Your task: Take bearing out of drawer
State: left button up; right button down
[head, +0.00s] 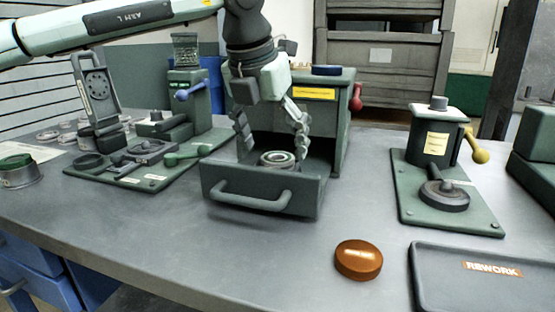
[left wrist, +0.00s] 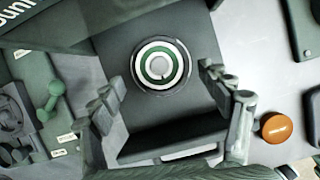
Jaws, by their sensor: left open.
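The drawer (head: 262,198) is pulled open from the grey-green cabinet, its front handle facing the table edge. The bearing (head: 277,159) lies inside the drawer. In the left wrist view the bearing (left wrist: 160,65) shows as concentric rings of white, green and dark with a grey centre. My left gripper (head: 270,142) is open over the drawer, pointing down, with its fingers on either side of the bearing in the head view. My right gripper is not in view.
An orange-brown disc (head: 358,260) lies on the table right of the drawer, near a dark REWORK tray (head: 470,290). A green station with a yellow-knobbed lever (head: 437,140) stands at right. A station with a blue-knobbed lever (head: 187,100) stands at left.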

pick_arm(q)
jog(key=shift+x, duration=1.1)
jog(key=shift+w, duration=0.1)
jog(key=c, duration=1.4)
